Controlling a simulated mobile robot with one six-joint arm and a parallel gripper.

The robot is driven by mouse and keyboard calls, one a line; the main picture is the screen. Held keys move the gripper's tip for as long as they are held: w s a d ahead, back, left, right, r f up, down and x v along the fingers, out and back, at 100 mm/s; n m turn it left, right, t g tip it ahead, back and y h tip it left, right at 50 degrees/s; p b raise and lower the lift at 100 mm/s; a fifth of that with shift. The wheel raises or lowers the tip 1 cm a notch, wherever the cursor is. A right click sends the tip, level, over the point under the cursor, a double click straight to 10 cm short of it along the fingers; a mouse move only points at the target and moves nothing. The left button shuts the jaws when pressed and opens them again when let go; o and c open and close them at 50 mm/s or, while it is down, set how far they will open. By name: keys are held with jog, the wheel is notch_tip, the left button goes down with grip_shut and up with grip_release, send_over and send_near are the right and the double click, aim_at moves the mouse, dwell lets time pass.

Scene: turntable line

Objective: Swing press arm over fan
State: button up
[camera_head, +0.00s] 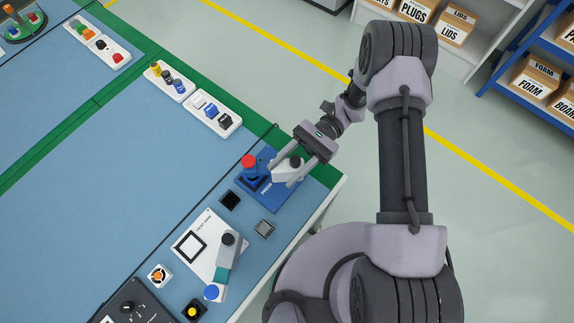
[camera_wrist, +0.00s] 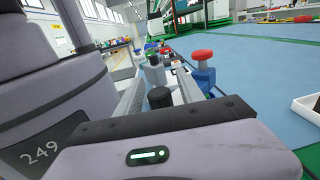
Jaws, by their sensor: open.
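A blue press base (camera_head: 262,206) with a red knob (camera_head: 248,160) on a blue post stands near the table's right edge. A pale arm with a black knob (camera_head: 294,162) lies at this base; I take it for the press arm. My gripper (camera_head: 282,176) is open, its two pale fingers reaching down on either side of that knob. In the wrist view the black knob (camera_wrist: 160,97) shows between the fingers, with the red knob (camera_wrist: 202,55) beyond to the right. Contact cannot be told. A small black square (camera_head: 230,200) beside the base may be the fan; I cannot be sure.
A grey square part (camera_head: 264,229) lies near the table edge. White trays (camera_head: 212,122) of small parts stand farther back. A dark control box (camera_head: 130,305) is at the front.

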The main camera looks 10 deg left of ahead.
jog(key=p+v, duration=0.1)
jog(key=v, duration=1.1)
jog(key=shift+p, duration=0.3)
jog(key=shift+r, duration=0.1)
jog(key=s+d+r+n+t+h, duration=0.1)
jog(key=d+r+n+t+h, duration=0.15)
jog(key=r, duration=0.55)
jog(key=s+d+r+n+t+h, duration=0.1)
jog(key=r+t+h, duration=0.15)
jog(key=r, duration=0.45)
jog(key=s+d+r+t+h, duration=0.3)
jog(key=s+r+t, duration=0.7)
jog(key=t, duration=0.5)
jog(key=shift+s+d+r+m+h, duration=0.15)
jog(key=shift+d+r+m+h, duration=0.2)
jog(key=shift+r, duration=0.1)
